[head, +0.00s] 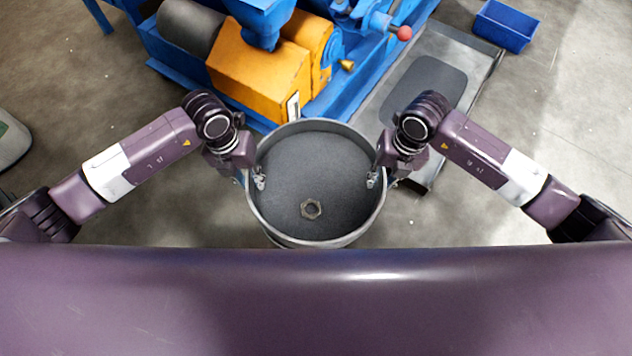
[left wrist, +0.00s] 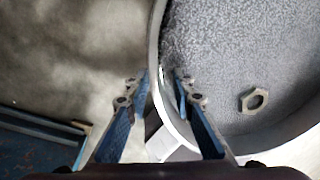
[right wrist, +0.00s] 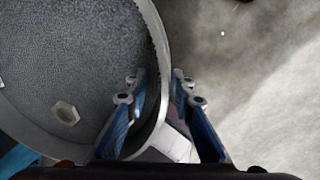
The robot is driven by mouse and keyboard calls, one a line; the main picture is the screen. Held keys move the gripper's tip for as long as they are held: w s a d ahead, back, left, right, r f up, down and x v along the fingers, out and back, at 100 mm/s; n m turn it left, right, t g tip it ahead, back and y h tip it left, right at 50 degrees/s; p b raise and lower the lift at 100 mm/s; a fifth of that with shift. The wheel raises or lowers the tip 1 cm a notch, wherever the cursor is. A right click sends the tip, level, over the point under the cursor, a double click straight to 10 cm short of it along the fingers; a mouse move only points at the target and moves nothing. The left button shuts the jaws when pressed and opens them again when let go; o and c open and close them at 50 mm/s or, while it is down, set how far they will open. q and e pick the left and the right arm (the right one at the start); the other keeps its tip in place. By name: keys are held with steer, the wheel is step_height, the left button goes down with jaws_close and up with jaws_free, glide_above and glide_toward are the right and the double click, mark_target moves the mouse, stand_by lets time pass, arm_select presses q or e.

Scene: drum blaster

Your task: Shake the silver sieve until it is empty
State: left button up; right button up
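The silver sieve (head: 310,241) is a round pan with a tall metal rim, in the middle of the head view. Its floor is dark grey and speckled. A hex nut (head: 311,209) lies in it near the front wall; it also shows in the left wrist view (left wrist: 253,101) and the right wrist view (right wrist: 66,113). My left gripper (head: 250,180) is shut on the left rim, one finger inside and one outside. My right gripper (head: 382,181) is shut on the right rim the same way. The sieve's underside is hidden.
A blue and orange machine (head: 262,78) stands just behind the sieve. A metal tray with a dark mat (head: 425,82) lies behind right. A blue bin (head: 504,25) is at the top right.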

arm_select(q)
jaws_close()
arm_select(e)
jaws_close()
arm_select(q)
steer(key=shift+w+r, duration=0.1)
steer(key=shift+r, duration=0.1)
arm_select(e)
steer(key=shift+w+r, duration=0.1)
steer(key=shift+r, duration=0.05)
